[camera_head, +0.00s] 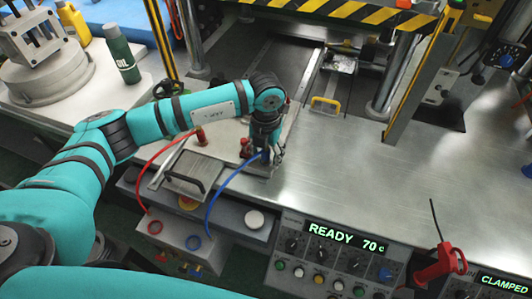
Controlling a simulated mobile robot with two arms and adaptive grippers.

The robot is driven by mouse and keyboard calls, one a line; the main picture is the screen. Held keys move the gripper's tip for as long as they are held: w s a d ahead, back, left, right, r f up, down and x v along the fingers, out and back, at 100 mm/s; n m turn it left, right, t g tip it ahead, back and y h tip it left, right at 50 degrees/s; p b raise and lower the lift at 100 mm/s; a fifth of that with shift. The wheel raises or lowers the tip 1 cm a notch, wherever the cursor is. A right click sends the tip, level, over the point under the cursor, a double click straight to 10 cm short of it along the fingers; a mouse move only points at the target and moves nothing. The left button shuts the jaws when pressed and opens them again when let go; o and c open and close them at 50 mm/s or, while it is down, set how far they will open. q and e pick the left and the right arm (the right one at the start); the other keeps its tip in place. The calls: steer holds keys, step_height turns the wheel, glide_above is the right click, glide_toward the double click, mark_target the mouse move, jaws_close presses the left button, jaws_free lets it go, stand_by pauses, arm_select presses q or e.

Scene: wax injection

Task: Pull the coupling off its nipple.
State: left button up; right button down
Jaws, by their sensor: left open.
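My left gripper (267,155) points down at the front right corner of the pale plate in the middle. It is open, and its fingers are small and dark. A blue hose (221,185) curves up from the box below and ends at this gripper. The coupling at the hose's end is largely hidden by the gripper, so I cannot tell whether it sits on its nipple. A red fitting (245,147) stands just left of the gripper. A red hose (163,157) runs up to another red fitting (200,136) farther left. My right gripper is not in view.
A control panel (345,248) at the front reads READY 70 c. A red handled tool (440,264) is at the lower right. A yellow handle (325,104) and striped guard posts are behind. A green oil bottle (122,53) stands at the left. The steel table (360,165) is clear to the right.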

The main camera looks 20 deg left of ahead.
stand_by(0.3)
arm_select(q)
steer(key=shift+c, duration=0.3)
jaws_close()
stand_by(0.3)
steer(key=shift+r, duration=0.1)
steer(key=shift+r, duration=0.5)
steer(key=shift+r+p, duration=1.7)
steer(key=shift+r, duration=0.75)
